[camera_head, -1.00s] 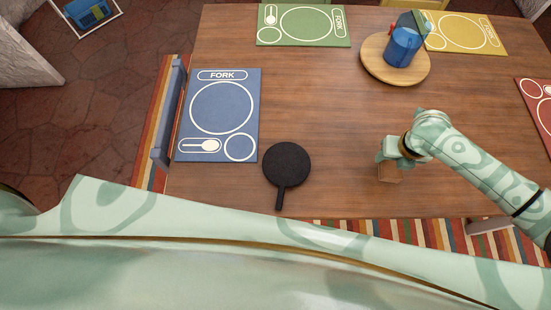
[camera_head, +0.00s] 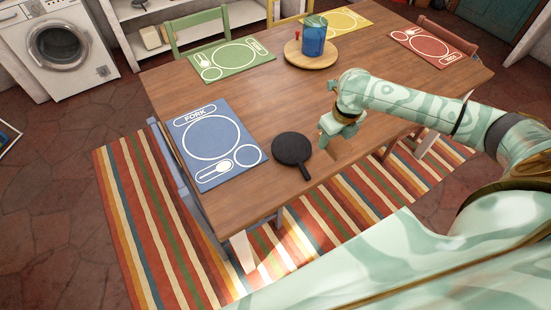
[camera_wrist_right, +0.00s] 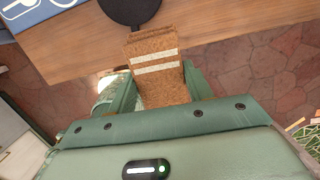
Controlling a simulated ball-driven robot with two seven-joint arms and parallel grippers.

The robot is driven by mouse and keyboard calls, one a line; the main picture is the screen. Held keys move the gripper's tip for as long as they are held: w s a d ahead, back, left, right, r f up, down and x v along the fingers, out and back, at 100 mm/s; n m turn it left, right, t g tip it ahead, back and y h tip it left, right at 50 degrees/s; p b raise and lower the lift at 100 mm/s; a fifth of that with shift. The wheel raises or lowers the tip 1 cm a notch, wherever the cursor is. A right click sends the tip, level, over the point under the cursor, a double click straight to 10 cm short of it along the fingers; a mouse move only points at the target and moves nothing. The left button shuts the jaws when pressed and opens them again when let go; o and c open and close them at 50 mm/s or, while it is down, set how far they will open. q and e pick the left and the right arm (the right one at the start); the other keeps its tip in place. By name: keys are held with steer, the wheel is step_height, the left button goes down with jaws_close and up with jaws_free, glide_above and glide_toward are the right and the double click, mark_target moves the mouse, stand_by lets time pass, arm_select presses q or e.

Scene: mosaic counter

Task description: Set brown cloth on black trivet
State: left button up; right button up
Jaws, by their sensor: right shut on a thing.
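The black trivet (camera_head: 291,149) is round with a handle and lies flat near the table's front edge, beside the blue mat. It also shows at the top of the right wrist view (camera_wrist_right: 130,10). My right gripper (camera_head: 334,130) is just right of the trivet in the head view. It is shut on the brown cloth (camera_wrist_right: 158,60), a folded piece with two pale stripes that sticks out beyond the fingers toward the trivet. In the head view the cloth (camera_head: 341,149) is partly hidden by the gripper. My left gripper is not in view.
The wooden table (camera_head: 250,100) carries a blue mat (camera_head: 212,141), a green mat (camera_head: 232,58), a yellow mat (camera_head: 343,19) and a red mat (camera_head: 434,43). A round board (camera_head: 296,60) holds a blue jug (camera_head: 313,38). The table's middle is clear.

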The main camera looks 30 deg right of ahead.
steer(key=w+a+f+b, duration=0.3)
steer(key=w+f+b, duration=0.15)
steer(key=w, duration=0.45)
steer(key=b, duration=0.2)
glide_above(291, 145)
steer(key=s, duration=0.1)
step_height(291, 145, down, 5)
steer(key=shift+s+f, duration=0.1)
steer(key=shift+f, duration=0.05)
steer(key=shift+w+f, duration=0.15)
steer(key=shift+w, duration=0.05)
steer(key=shift+w+f+b, duration=0.1)
steer(key=shift+f+b, duration=0.65)
steer(key=shift+f, duration=0.8)
steer(key=shift+f, duration=0.15)
steer(key=o, duration=0.9)
steer(key=shift+o, duration=0.2)
step_height(291, 145, up, 12)
steer(key=s+p, duration=0.2)
steer(key=p, duration=0.3)
steer(key=shift+w, duration=0.1)
